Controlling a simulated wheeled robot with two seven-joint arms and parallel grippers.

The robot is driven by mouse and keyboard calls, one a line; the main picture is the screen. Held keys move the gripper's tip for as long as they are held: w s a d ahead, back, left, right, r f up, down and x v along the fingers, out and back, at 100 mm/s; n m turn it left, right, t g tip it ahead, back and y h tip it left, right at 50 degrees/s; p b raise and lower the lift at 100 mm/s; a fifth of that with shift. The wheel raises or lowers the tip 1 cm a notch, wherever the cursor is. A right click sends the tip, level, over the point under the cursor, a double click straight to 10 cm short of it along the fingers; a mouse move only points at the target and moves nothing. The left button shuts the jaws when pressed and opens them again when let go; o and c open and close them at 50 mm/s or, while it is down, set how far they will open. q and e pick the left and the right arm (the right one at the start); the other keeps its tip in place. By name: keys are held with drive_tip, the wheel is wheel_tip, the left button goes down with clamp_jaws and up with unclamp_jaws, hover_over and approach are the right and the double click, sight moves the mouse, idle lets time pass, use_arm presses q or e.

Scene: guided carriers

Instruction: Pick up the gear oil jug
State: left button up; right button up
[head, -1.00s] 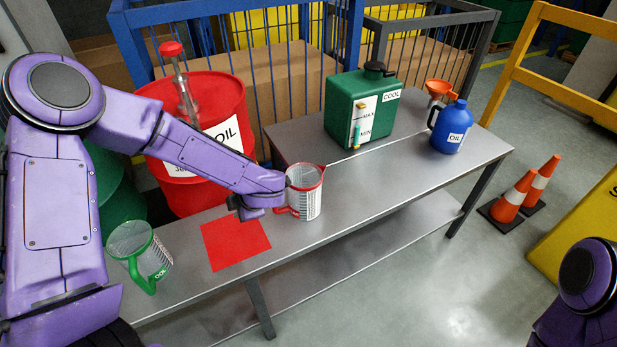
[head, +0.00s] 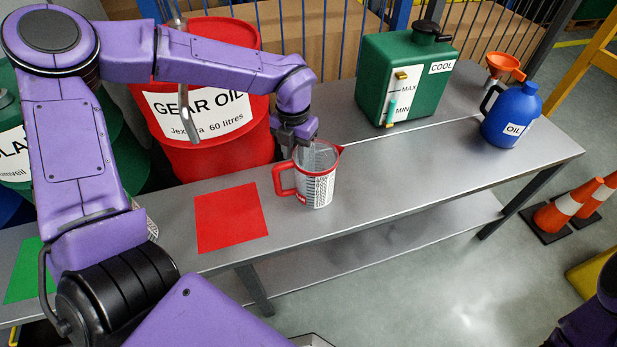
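The gear oil jug (head: 319,187) is a clear measuring jug with a red rim, a red handle on its left and printed scales. It stands upright on the grey bench (head: 400,165), just right of a red mat (head: 232,217). My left gripper (head: 306,146) points down at the jug's back left rim, above the handle. Its fingertips overlap the rim in the picture, and I cannot tell whether they touch it or how far apart they are. Of my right arm only a purple part shows at the bottom right corner; its gripper is out of view.
A red GEAR OIL drum (head: 215,150) stands behind the bench. A green coolant can (head: 405,85), a blue oil can (head: 510,116) and an orange funnel (head: 504,65) are to the right. A green mat (head: 27,272) lies left. Orange cones (head: 565,207) stand on the floor.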

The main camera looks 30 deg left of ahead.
use_arm(q)
wheel_tip(320, 180, down, 3)
drive_tip(key=shift+w+r, duration=0.1)
drive_tip(key=shift+r, duration=0.05)
clamp_jaws()
